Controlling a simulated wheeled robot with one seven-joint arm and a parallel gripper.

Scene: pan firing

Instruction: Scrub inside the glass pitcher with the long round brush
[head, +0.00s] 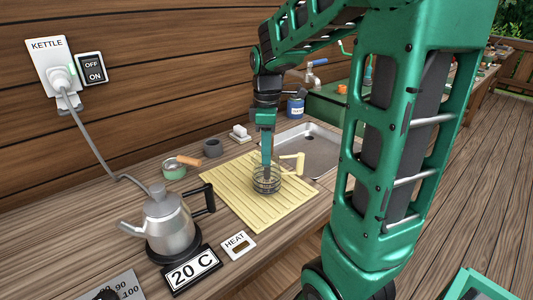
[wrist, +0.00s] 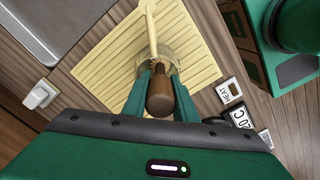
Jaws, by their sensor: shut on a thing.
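The glass pitcher (head: 267,186) stands upright on a pale yellow slatted mat (head: 235,199). Its pale handle (head: 298,162) points right in the head view; in the wrist view the handle (wrist: 150,28) points up. My gripper (head: 266,160) points down over the pitcher and is shut on the long round brush. In the wrist view the brush's brown handle end (wrist: 160,98) sits between my fingers (wrist: 160,85). The brush's lower part looks to be within the pitcher, but the bristles are hard to make out, and I cannot tell whether they touch the glass.
A steel kettle (head: 168,227) stands front left beside a 20 C display (head: 192,270) and a HEAT switch (head: 238,245). A sink (head: 307,150) lies to the right.

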